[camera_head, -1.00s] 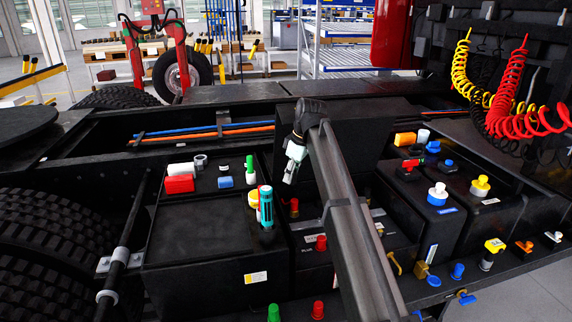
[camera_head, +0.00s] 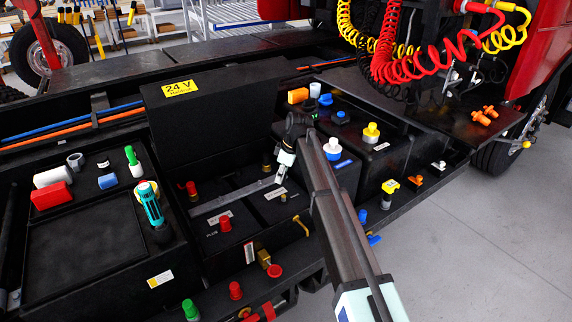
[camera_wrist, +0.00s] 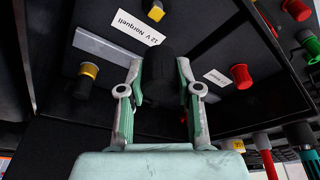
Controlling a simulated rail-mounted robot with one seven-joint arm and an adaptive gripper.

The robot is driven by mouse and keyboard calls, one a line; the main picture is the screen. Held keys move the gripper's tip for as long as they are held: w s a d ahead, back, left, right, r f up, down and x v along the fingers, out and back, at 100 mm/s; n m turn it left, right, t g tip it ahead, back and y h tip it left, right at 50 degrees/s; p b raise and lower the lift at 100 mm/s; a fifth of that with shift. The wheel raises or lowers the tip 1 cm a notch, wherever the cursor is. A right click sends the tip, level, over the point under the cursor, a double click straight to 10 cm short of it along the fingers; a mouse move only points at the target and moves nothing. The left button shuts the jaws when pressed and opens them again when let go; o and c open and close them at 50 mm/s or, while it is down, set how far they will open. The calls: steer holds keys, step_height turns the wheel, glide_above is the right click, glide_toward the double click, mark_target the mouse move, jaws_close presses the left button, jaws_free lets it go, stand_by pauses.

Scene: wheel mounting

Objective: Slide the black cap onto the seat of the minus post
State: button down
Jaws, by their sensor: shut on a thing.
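My gripper (camera_head: 281,174) is over the right one of two black batteries in the open bay, its fingers pointing down. In the wrist view my gripper (camera_wrist: 160,92) is shut on the black cap (camera_wrist: 158,72), a dark cylinder between the two pale fingers. The cap cannot be made out in the head view. I cannot single out the minus post or its seat; whether the cap touches anything below is unclear. A white label (camera_wrist: 133,27) reading "12 V Norquell" lies just past the cap.
Red caps (camera_head: 225,224) and (camera_head: 192,190) stand on the left battery. A grey flat bar (camera_head: 232,197) lies across the batteries. A 24 V lid (camera_head: 205,110) stands behind. A blue-and-white cap (camera_head: 332,149) is close right of my gripper. A teal tool (camera_head: 151,207) stands at left.

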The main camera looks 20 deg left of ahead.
mark_target(283, 196)
steer(key=shift+w+d+f, duration=0.2)
steer(key=shift+d+f, duration=0.1)
steer(key=shift+d, duration=0.05)
steer(key=shift+f+b, duration=1.2)
steer(key=shift+f, duration=1.65)
steer(key=shift+f, duration=0.3)
steer(key=shift+f+b, duration=0.4)
steer(key=shift+f, duration=0.3)
steer(key=shift+f+b, duration=0.3)
steer(key=shift+f, duration=0.4)
steer(key=c, duration=0.7)
jaws_free()
